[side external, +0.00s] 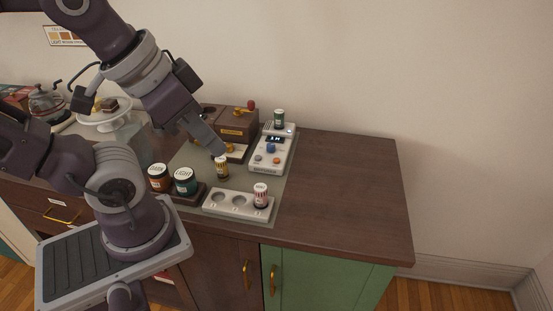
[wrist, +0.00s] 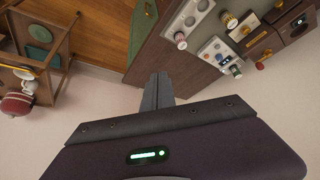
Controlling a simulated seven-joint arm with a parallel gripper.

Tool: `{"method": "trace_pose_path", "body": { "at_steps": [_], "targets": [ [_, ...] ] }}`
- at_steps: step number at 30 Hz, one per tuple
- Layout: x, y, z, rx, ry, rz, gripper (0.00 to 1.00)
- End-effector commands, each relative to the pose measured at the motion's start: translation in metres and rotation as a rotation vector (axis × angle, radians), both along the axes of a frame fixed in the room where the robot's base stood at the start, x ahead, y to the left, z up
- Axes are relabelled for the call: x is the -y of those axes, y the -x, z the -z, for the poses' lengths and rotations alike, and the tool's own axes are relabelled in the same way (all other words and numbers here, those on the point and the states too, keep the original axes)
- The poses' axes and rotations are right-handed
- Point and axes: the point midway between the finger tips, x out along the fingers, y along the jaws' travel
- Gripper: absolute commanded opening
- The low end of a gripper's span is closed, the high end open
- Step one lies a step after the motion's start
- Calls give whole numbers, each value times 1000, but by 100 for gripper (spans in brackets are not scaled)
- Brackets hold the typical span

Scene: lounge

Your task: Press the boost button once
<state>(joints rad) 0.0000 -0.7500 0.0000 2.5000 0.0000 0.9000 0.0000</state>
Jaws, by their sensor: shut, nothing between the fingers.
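I cannot read which one is boost. The unit also shows in the wrist view (wrist: 215,50), small and tilted. My gripper (side external: 219,152) is shut and empty, left of the unit and appearing just above a yellow-labelled jar (side external: 221,168) in the side view. Its shut fingers also show in the wrist view (wrist: 158,78), apart from the unit.
A pale tray with round wells (side external: 222,201) holds a red-and-white jar (side external: 261,196). Two larger jars (side external: 185,182) stand to its left. A brown wooden machine (side external: 235,122) is behind, and a dark-green jar (side external: 279,118) is at the unit's far end. The cabinet's right side (side external: 345,190) is clear.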

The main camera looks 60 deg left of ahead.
Motion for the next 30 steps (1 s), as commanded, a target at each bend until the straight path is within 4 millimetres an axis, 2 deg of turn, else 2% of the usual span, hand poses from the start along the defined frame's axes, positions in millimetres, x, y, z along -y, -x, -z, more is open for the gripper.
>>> {"method": "trace_pose_path", "body": {
  "at_steps": [8,11,14,17,20,24,27,30],
  "targets": [
    [1,-1,0,-8,8,-6,0],
    [6,-13,3,-71,79,-65,0],
    [12,-43,10,-187,247,-202,0],
    [6,-89,18,-287,468,-397,0],
    [-16,-132,30,-338,665,-587,0],
    [-62,-178,53,-361,891,-831,0],
    [-100,-200,74,-355,1026,-992,0],
    [-135,-213,95,-340,1129,-1128,0]
  ]
}}
